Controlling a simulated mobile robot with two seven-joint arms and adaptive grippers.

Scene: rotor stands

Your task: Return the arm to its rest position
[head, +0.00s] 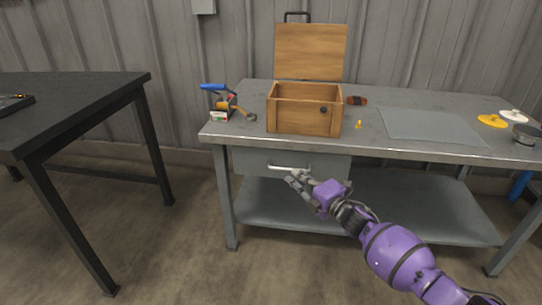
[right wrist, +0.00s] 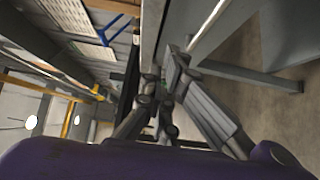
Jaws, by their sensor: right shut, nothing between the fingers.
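My right arm (head: 395,255) is purple and reaches in from the lower right in the head view. Its gripper (head: 297,180) is shut and empty, in front of the workbench just below the handle (head: 284,167) of the drawer (head: 330,166). The picture does not show clearly whether the fingers touch the handle. The gripper's grey fingers (right wrist: 165,98) also show in the right wrist view, with nothing between them. The drawer front looks flush with the bench frame. My left arm and gripper are not in view.
The grey workbench (head: 370,149) holds a wooden box (head: 303,116) with its lid up, tools (head: 222,103), a grey mat (head: 430,125), and yellow (head: 491,121) and white discs (head: 513,115). A lower shelf (head: 400,215) lies beneath. A dark table (head: 75,95) stands left; floor between is clear.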

